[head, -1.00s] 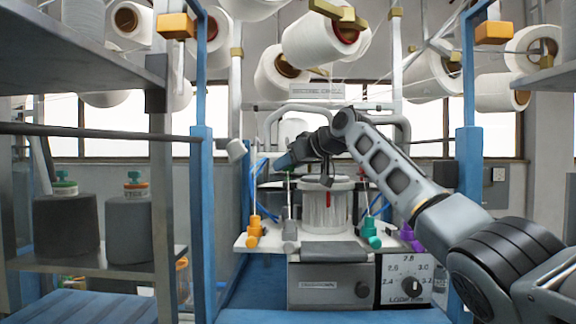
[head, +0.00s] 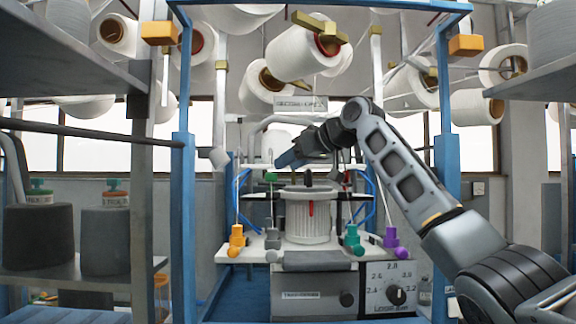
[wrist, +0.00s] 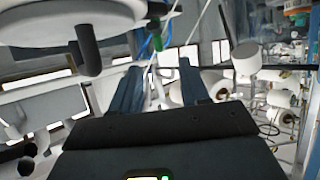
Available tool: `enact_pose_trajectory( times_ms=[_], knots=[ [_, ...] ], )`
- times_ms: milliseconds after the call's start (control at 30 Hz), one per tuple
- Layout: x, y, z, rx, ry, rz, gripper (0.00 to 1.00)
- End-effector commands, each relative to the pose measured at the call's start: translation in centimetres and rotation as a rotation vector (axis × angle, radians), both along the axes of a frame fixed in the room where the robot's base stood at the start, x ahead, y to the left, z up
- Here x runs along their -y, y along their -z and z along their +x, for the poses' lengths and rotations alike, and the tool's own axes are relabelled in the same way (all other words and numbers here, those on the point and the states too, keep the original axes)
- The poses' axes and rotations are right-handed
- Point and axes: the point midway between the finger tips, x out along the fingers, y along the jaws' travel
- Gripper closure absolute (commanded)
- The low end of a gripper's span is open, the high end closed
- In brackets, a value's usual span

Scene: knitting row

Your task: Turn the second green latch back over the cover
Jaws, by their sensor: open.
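A green latch (head: 271,177) shows in the head view, upper left of the white ribbed cylinder (head: 308,222) that has a dark knob on top. A small green piece, likely the same latch, shows in the wrist view (wrist: 148,46), beyond my fingers. My gripper (head: 284,160) is above and behind the cylinder's upper left, near the green latch, with a visible gap in the picture. In the wrist view the two blue fingers (wrist: 158,86) are apart with nothing between them. I cannot tell which part is the cover or whether another green latch is hidden.
Orange (head: 237,237), teal (head: 353,237) and purple (head: 391,239) pieces stand on the white shelf around the cylinder. A dial box (head: 393,285) sits below. Blue posts flank the machine. Yarn cones hang above. A white round body (wrist: 70,18) with a dark rod fills the wrist view's upper left.

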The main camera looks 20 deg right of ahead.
Motion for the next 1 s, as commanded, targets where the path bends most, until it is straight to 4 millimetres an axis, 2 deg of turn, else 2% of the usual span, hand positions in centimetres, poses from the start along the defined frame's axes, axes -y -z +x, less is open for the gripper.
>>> enact_pose_trajectory(
  times_ms=[300, 533, 1000],
  knots=[
    [-2.2, 0.3, -0.5, -0.015, 0.281, -0.020, 0.50],
    [-2.8, 0.0, -0.4, 0.004, 0.385, -0.001, 0.50],
    [-3.4, 2.2, 5.3, 0.003, 0.383, -0.001, 0.50]
  ],
)
